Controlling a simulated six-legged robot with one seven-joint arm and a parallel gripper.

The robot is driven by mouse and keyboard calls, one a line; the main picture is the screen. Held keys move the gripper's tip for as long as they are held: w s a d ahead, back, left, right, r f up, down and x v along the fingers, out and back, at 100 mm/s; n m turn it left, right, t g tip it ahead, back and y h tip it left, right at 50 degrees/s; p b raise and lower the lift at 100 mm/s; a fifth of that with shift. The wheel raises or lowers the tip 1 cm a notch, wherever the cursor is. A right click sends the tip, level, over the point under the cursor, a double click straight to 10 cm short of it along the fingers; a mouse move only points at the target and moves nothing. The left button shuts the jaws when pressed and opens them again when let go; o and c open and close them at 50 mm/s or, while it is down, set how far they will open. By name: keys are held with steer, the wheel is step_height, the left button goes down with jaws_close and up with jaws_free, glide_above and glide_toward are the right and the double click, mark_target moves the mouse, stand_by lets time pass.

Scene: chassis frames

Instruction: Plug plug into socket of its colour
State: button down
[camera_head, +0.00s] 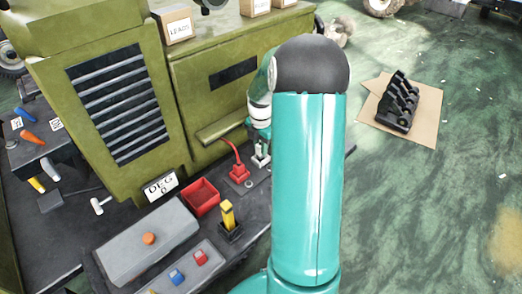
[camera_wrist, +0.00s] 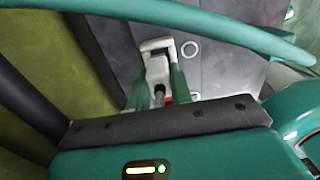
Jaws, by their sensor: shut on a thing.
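My gripper (camera_wrist: 160,88) is shut on a pale grey plug (camera_wrist: 157,64), which sits between its two teal fingers in the wrist view. In the head view, a pale grey piece (camera_head: 260,156) shows at the low end of my arm, just right of a red connector (camera_head: 238,173) with a red cable. A yellow connector (camera_head: 228,215) stands upright on a black base nearer the front. My arm hides part of the bench, and I cannot tell whether the held plug is in a socket.
A red open tray (camera_head: 201,197) lies left of the connectors. A grey box with an orange button (camera_head: 149,239) and a panel with blue and red switches (camera_head: 188,265) are in front. The green machine (camera_head: 125,110) rises behind. A black rack (camera_head: 398,103) stands on cardboard at right.

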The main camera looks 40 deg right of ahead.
steer(key=shift+f, duration=1.15)
steer(key=shift+f, duration=0.15)
steer(key=c, duration=1.3)
jaws_free()
steer(key=shift+o, duration=0.2)
